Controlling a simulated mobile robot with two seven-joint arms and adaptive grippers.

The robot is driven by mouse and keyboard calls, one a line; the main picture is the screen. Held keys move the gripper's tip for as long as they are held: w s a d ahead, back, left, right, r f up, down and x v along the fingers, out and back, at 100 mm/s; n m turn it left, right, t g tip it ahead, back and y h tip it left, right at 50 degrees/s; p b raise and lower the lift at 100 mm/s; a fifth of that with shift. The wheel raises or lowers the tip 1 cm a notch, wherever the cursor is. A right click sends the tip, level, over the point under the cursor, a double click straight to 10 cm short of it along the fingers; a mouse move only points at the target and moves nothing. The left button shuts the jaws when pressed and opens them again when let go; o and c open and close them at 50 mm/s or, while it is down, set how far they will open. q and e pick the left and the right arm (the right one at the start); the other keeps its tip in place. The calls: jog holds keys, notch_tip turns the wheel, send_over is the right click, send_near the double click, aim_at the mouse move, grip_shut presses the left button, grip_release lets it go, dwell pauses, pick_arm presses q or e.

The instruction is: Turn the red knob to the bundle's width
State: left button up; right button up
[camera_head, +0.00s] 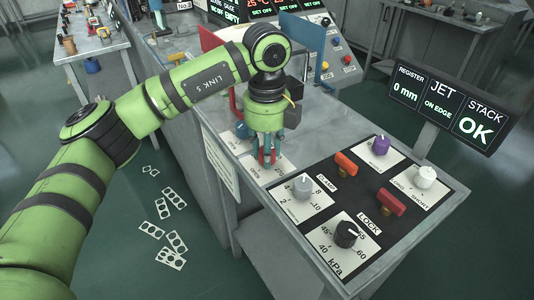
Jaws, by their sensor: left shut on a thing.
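My left gripper (267,158) points down over a white dial plate (283,167) at the left end of the sloping control panel. Its fingers are shut on a small red thing between them, which looks like the red knob (267,152). The fingers hide most of the knob and part of its scale, so its pointer cannot be read. The display (440,107) at the right reads "REGISTER 0 mm", "JET ON EDGE" and "STACK OK". I cannot make out the bundle. My right gripper is not in view.
Near the gripper are a grey knob (303,187), a black kPa knob (347,233), an orange clamp lever (346,163), a red lock lever (391,202), a purple knob (380,145) and a white knob (425,176). Flat cut-out strips (168,257) lie on the green floor.

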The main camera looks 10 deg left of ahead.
pick_arm(q)
jog(key=n, duration=0.1)
jog(key=n+b, duration=0.1)
jog(key=n, duration=0.1)
jog(key=shift+w+a+r, duration=0.15)
jog(key=shift+n, duration=0.5)
jog(key=o, duration=1.1)
jog(key=shift+o, duration=0.2)
jog(key=shift+a, duration=0.15)
jog(key=shift+r, duration=0.1)
notch_tip(320, 180, up, 12)
jog(key=shift+f, duration=0.2)
